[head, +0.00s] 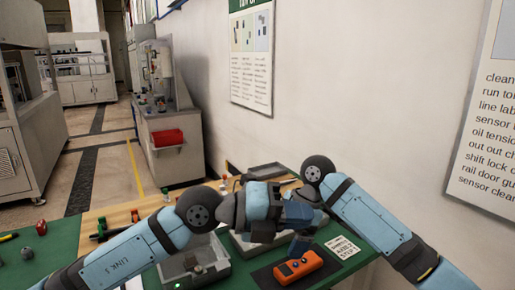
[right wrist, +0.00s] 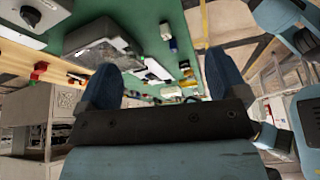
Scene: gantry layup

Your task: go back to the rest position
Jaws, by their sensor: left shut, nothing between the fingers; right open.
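My two arms meet over the green bench (head: 60,252) in the head view, and their hands overlap there. My left gripper (head: 265,203) is the higher one. It is shut and holds nothing, though its fingertips are largely hidden in the overlap. My right gripper (head: 299,243) hangs lower, near the orange device. In the right wrist view, my right gripper (right wrist: 165,82) has its two blue fingers wide apart with nothing held between them.
An orange handheld device (head: 298,265) lies on a dark mat at the front. A grey tray (head: 212,268) and a printed card (head: 342,247) are close by. Small tools lie at the left. A wall stands behind the bench; a machine with a red bin (head: 168,138) stands beyond.

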